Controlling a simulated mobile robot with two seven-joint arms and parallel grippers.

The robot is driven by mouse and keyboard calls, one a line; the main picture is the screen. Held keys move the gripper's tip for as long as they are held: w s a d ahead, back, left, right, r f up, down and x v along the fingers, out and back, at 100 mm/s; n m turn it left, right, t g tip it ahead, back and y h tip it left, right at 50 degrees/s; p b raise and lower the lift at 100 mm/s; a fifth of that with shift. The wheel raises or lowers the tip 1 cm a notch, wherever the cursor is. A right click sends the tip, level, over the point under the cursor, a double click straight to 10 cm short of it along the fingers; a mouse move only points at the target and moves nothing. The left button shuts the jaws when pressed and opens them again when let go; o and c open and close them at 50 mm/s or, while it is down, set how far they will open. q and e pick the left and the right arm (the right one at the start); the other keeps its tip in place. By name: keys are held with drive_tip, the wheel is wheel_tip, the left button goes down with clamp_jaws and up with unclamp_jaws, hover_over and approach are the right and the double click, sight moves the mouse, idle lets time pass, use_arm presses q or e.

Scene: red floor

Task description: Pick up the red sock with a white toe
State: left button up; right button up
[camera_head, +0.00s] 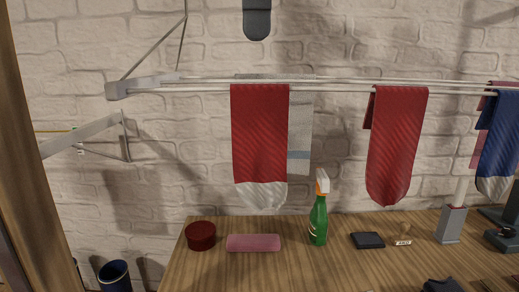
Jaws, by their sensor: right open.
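The red sock with a white toe (259,135) hangs over the drying rails, toe down, left of the picture's middle. A grey-white cloth with a blue band (300,140) hangs partly behind it. A second sock (396,145), red down to its toe, hangs further right. My left gripper is not in view.
Drying rails (340,88) run along the brick wall. A blue sock with a white toe (497,145) hangs far right.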

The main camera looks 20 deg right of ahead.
drive_tip(key=shift+w+f, duration=0.15)
drive_tip(key=shift+f, duration=2.4)
hover_over(259, 150)
drive_tip(key=w, duration=0.1)
drive_tip(key=shift+f, duration=2.6)
clamp_jaws()
